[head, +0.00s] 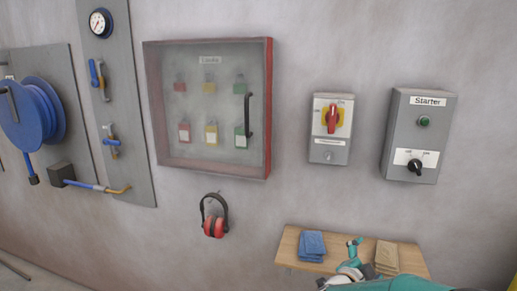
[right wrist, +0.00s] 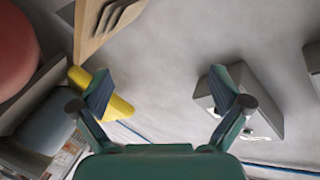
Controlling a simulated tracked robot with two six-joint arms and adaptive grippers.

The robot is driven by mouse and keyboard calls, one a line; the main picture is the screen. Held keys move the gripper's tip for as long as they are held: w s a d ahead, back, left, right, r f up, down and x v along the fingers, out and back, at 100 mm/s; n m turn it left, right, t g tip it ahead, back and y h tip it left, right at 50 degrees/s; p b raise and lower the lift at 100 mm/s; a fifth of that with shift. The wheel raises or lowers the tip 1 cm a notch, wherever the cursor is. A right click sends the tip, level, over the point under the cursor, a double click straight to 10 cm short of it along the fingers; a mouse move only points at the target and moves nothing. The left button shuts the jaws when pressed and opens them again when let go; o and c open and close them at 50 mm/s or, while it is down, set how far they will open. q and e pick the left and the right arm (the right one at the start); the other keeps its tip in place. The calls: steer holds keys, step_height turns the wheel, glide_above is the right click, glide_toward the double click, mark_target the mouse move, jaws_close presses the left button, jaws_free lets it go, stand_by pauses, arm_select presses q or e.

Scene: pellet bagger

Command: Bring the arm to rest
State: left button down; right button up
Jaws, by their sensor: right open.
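My right gripper (head: 361,257) is at the bottom of the head view, in front of the small wooden shelf (head: 288,246). In the right wrist view, its two fingers stand wide apart with nothing between them (right wrist: 160,92). It is open and empty. The teal arm behind it runs along the bottom edge of the head view. My left gripper is not in view.
Blue folded cloths (head: 312,244) and a tan stack (head: 387,255) lie on the shelf beside my gripper. Above are the starter box (head: 412,150), a red-handled switch (head: 331,120) and a lock cabinet (head: 207,150). Ear defenders (head: 214,227) hang left of the shelf.

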steer(key=s+a+f+n+g+y, duration=0.2)
steer(key=s+f+n+y, duration=0.25)
steer(key=f, duration=0.75)
steer(key=s+a+f+n+g+y, duration=0.1)
steer(key=s+a+f+n+y, duration=0.15)
steer(key=s+f, duration=0.65)
steer(key=s+a+f+n+g+y, duration=0.2)
steer(key=s+a+f+n, duration=0.1)
steer(key=s, duration=0.4)
steer(key=s+a+f+n+g+y, duration=0.2)
steer(key=s+a+f+g+y, duration=0.1)
steer(key=s, duration=0.4)
steer(key=s+a+f+n+g+y, duration=0.2)
steer(key=s+a+f+n+g, duration=0.1)
steer(key=s+a+f, duration=0.2)
steer(key=shift+s+a+n+y, duration=0.3)
steer(key=shift+s+a, duration=0.45)
steer(key=shift+s, duration=0.45)
